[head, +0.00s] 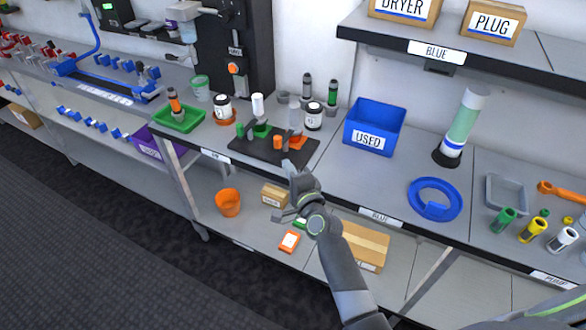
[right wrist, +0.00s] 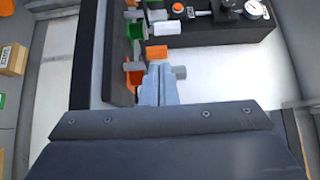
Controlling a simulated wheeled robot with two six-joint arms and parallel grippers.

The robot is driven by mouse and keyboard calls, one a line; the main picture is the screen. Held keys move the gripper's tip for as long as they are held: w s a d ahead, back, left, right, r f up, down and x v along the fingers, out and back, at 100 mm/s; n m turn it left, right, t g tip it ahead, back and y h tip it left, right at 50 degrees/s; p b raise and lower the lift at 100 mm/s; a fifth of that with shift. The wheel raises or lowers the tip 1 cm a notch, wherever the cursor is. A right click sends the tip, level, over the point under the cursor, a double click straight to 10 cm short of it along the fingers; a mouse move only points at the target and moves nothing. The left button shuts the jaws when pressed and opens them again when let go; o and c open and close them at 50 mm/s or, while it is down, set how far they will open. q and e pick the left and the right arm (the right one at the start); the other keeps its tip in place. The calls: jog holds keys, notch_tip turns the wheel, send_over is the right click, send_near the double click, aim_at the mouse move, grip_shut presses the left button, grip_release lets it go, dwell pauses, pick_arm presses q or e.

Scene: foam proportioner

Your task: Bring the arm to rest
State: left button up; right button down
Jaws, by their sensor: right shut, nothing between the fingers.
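My right arm reaches up from the lower middle of the head view. Its gripper (head: 288,167) is at the front edge of the dark board (head: 255,148) on the bench. In the right wrist view the two grey fingers (right wrist: 158,72) are together, with nothing held. They point toward the orange and green fittings at the board; whether they touch anything I cannot tell. My left gripper is not in view.
Near my gripper are white-lidded jars (head: 313,116), a green tray (head: 180,119) and the blue USED bin (head: 374,126). A blue ring (head: 435,200) lies further right. The lower shelf holds an orange cup (head: 228,203) and cartons (head: 365,246). Bench room is clear right of the board.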

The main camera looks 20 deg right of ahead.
jog(key=s+d+f+n+g+h, duration=0.1)
jog(key=s+d+f+n+g, duration=0.15)
jog(key=s+f, duration=0.65)
jog(key=s+d+f+n+g, duration=0.25)
jog(key=s+f+g, duration=0.2)
jog(key=f, duration=0.95)
jog(key=s+d+f+n+g+h, duration=0.1)
jog(key=s+d+f+n+g, duration=0.15)
jog(key=s+f, duration=0.7)
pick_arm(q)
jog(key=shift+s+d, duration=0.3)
pick_arm(e)
jog(key=s+d+f+n+g, duration=0.2)
jog(key=s+f, duration=0.3)
jog(key=s, duration=0.5)
jog(key=s+d+f+n+g+h, duration=0.1)
jog(key=s+d+f+n+g, duration=0.2)
jog(key=s, duration=0.8)
jog(key=s+d+f+n+g, duration=0.2)
jog(key=s+f, duration=0.5)
jog(key=s, duration=0.4)
jog(key=shift+d+f+n+h, duration=0.2)
jog(key=shift+d+n+h, duration=0.2)
jog(key=shift+d+n, duration=0.2)
jog(key=shift+w, duration=0.1)
